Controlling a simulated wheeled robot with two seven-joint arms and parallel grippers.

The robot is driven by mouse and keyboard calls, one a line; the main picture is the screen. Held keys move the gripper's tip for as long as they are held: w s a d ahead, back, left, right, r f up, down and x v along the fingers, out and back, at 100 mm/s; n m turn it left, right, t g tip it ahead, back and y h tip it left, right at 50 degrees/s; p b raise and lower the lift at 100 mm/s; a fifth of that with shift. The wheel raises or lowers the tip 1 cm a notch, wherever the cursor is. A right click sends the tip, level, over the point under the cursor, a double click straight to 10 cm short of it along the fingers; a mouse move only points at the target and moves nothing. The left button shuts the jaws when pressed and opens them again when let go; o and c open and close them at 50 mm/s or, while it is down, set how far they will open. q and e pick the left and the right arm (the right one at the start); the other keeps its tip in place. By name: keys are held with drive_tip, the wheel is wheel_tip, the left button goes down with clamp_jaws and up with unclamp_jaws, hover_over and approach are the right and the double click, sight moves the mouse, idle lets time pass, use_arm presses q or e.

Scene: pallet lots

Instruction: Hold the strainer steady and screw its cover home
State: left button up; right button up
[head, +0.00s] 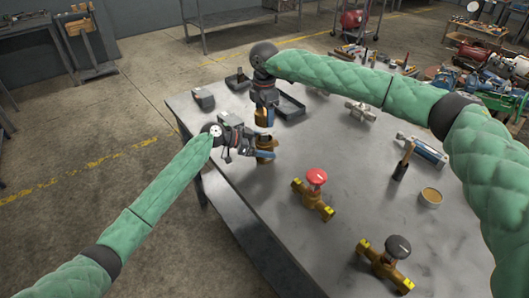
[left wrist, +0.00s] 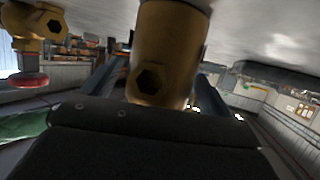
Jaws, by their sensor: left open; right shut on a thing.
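The strainer (head: 265,143) is a brass body standing upright near the table's left edge. In the left wrist view its body (left wrist: 168,45) fills the upper middle, with a dark hexagonal recess in its side. My left gripper (head: 258,152) is open at the strainer, with one blue finger on either side of the body in the wrist view; contact is not clear. My right gripper (head: 264,110) points down above the strainer and is shut on the cover, a small brass-coloured piece (head: 262,118) mostly hidden by the fingers. I cannot tell whether the cover touches the body.
A red-wheeled brass valve (head: 314,194) and a black-wheeled one (head: 386,264) stand to the right. A black tray (head: 290,106) lies behind my right gripper. A hammer (head: 403,160), blue tool (head: 422,151) and round tin (head: 431,197) are farther right. The front-left tabletop is clear.

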use_arm(q)
drive_tip(key=c, duration=1.5)
drive_tip(key=shift+o, duration=0.2)
use_arm(e)
drive_tip(key=shift+f, duration=2.45)
drive_tip(key=shift+f, duration=0.1)
drive_tip(key=shift+f, duration=0.75)
drive_tip(key=shift+f, duration=0.55)
use_arm(q)
clamp_jaws()
use_arm(e)
drive_tip(key=m, duration=0.4)
drive_tip(key=shift+m, duration=0.4)
drive_tip(key=m, duration=0.5)
